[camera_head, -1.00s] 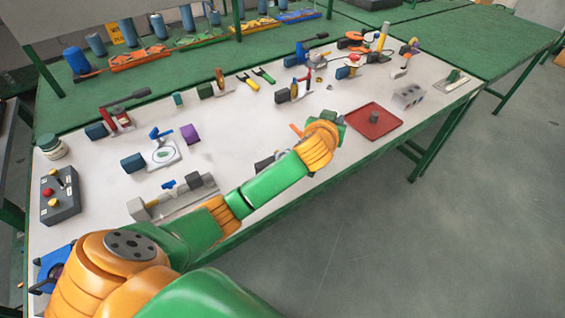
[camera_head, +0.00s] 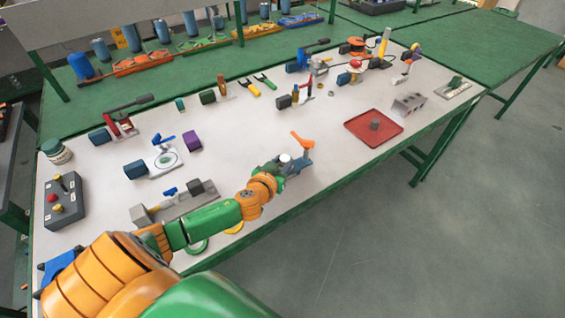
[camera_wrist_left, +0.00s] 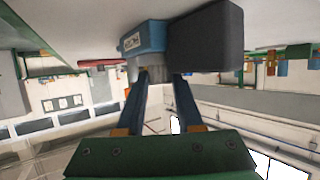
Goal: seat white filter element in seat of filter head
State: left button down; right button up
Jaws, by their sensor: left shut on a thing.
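My left gripper (camera_head: 283,164) is over the front middle of the white table. A small white round thing, likely the white filter element (camera_head: 285,158), shows at its fingertips. In the left wrist view my left gripper (camera_wrist_left: 162,78) has its fingertips right at a blue body with a label (camera_wrist_left: 146,38) and a dark block (camera_wrist_left: 206,38), which looks like the filter head. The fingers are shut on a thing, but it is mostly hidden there. I cannot tell whether the element touches the seat. The right gripper is out of view.
A red tray (camera_head: 355,128) with a grey cylinder lies to the right. The table between gripper and red tray is mostly clear.

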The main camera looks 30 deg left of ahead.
pick_arm(q)
jog(key=shift+f, duration=0.25)
jog(key=c, duration=0.6)
grip_release()
jog(key=shift+r, duration=0.1)
jog(key=shift+o, duration=0.2)
jog(key=shift+r, duration=0.3)
jog(key=v, duration=1.2)
jog(key=shift+p, duration=0.4)
jog(key=shift+f, duration=0.15)
